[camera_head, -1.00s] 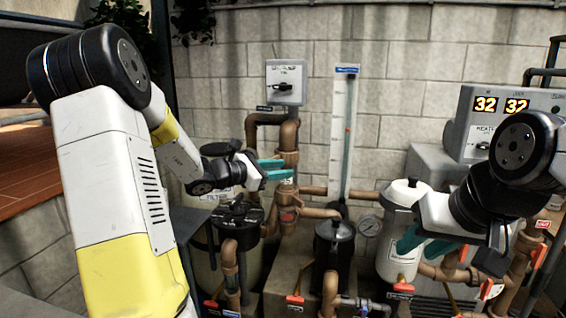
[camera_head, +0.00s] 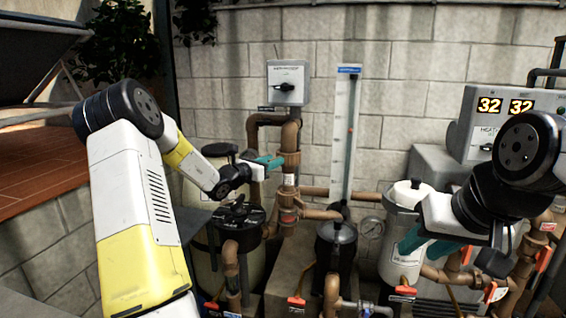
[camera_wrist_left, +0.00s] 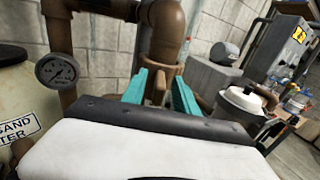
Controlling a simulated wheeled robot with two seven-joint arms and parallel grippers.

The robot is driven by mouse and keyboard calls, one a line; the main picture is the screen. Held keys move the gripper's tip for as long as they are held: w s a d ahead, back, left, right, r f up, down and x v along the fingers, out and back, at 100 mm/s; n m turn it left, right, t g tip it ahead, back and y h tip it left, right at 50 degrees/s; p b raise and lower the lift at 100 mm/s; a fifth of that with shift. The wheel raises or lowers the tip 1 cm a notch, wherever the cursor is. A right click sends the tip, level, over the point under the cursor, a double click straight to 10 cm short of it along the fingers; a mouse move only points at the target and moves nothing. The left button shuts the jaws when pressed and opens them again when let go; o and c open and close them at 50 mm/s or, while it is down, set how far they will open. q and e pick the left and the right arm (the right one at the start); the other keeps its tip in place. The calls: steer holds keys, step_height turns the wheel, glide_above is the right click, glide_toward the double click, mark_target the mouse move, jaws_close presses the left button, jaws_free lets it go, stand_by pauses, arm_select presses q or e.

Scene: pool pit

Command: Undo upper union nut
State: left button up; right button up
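The upper union nut (camera_head: 288,160) is a brown ribbed collar on the vertical brown pipe below the grey switch box. It also shows in the left wrist view (camera_wrist_left: 161,70), just beyond the fingertips. My left gripper (camera_head: 274,161) reaches in from the left at the nut's height. In the left wrist view its two teal fingers (camera_wrist_left: 160,88) are spread, with nothing held between them. The tips are close to the nut's near side; I cannot tell whether they touch it. My right gripper (camera_head: 424,245) is at the right, in front of the white canister, its teal fingers apart and empty.
A black-topped filter valve (camera_head: 238,214) stands below my left gripper. A tall gauge tube (camera_head: 343,130) stands right of the pipe. A white canister (camera_head: 402,262) and a black pump pot (camera_head: 336,245) stand lower right. A pressure gauge (camera_wrist_left: 57,70) is left of my left fingers.

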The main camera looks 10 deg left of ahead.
arm_select(q)
jaws_close()
stand_by(1.4)
